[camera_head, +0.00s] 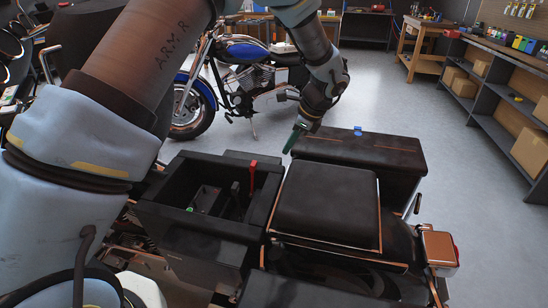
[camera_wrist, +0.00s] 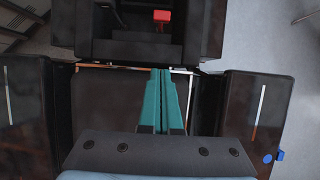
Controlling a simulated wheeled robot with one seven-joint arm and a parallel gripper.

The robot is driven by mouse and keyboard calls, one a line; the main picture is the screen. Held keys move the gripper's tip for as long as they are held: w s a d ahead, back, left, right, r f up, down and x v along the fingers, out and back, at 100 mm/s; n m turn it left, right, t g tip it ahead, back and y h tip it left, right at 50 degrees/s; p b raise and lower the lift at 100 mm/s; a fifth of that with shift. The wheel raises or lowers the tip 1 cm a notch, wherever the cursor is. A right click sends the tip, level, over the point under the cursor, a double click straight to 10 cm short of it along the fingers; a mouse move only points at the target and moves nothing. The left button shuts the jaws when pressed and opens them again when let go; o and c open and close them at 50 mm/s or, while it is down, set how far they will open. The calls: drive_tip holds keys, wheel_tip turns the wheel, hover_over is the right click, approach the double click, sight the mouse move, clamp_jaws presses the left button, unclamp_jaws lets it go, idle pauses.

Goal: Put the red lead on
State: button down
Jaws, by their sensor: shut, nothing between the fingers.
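The red lead (camera_head: 252,172) stands upright in the open black box, near its right wall, with its red end at the top. Its red end also shows near the top of the wrist view (camera_wrist: 161,16). Inside the box (camera_head: 170,217) a dark battery-like block (camera_head: 205,198) sits low, with a small green part (camera_head: 190,209) at its front. My gripper (camera_head: 288,150) is above and behind the seat, to the right of the red lead and apart from it. Its green fingers (camera_wrist: 162,72) are together and empty in the wrist view, pointing toward the box.
The black seat (camera_head: 325,205) lies right of the box. A dark side case (camera_head: 370,160) with a blue latch (camera_head: 358,131) is behind it. A blue motorcycle (camera_head: 240,50) stands farther back. Shelves (camera_head: 500,110) with cardboard boxes line the right. Open floor lies between.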

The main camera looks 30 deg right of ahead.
drive_tip(key=p+x, duration=0.2)
drive_tip(key=x, duration=0.7)
drive_tip(key=shift+w+a+r+p, duration=0.1)
drive_tip(key=shift+w+a+p, duration=0.65)
drive_tip(key=shift+w+a, duration=0.7)
drive_tip(key=shift+a, duration=0.15)
